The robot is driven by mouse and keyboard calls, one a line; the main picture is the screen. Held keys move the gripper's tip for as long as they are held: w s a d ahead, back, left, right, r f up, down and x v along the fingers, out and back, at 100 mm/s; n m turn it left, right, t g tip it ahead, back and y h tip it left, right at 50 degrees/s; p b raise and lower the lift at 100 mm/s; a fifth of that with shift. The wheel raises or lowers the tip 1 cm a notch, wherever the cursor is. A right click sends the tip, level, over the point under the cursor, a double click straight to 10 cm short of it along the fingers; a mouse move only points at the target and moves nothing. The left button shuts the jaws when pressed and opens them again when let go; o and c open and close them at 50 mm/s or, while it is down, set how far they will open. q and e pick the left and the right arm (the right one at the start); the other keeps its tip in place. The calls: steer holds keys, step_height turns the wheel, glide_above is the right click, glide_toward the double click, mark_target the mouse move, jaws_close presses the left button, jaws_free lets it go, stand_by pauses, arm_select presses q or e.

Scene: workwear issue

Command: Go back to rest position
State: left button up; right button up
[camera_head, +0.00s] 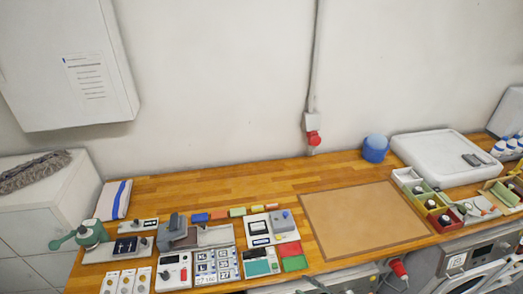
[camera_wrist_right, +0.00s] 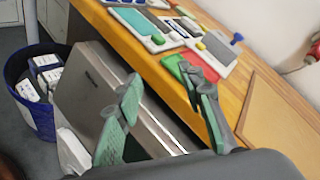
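My right gripper (camera_wrist_right: 168,95) shows in the right wrist view, with its two green-padded fingers spread well apart. It is open, and nothing is seen between the fingers. It is in front of the wooden worktop's front edge, above a grey cabinet front (camera_wrist_right: 90,85). One finger overlaps the edge near the green and red pads in that view. In the head view only small dark parts at the bottom edge may belong to it. My left gripper is in neither view.
The wooden worktop (camera_head: 250,186) carries several devices and cards at left, a brown mat (camera_head: 362,218), a blue round tub (camera_head: 375,148), a white tray (camera_head: 440,160) and small bins at right. A blue bin (camera_wrist_right: 38,112) stands on the floor.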

steer(key=s+d+f+n+g+h, duration=0.2)
steer(key=s+d+n+g+h, duration=0.3)
steer(key=s+d+n, duration=0.6)
steer(key=s+d+f+n+g+h, duration=0.1)
steer(key=s+d+n+g+h, duration=0.1)
steer(key=s+d+n+h, duration=0.75)
steer(key=s+a+f+g+y+b, duration=0.1)
steer(key=s+a+f+y+b, duration=0.1)
steer(key=f, duration=1.5)
steer(key=s+a+f+g+y+b, duration=0.1)
steer(key=s+f+y+b, duration=0.15)
steer(key=f, duration=1.45)
arm_select(q)
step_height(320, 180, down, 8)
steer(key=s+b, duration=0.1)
steer(key=b, duration=0.3)
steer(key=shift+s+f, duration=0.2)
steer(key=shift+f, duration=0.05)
arm_select(e)
steer(key=s+f, duration=1.9)
steer(key=f, duration=0.2)
steer(key=shift+s+a+g, duration=0.15)
steer(key=shift+s+g, duration=0.1)
steer(key=shift+g, duration=0.15)
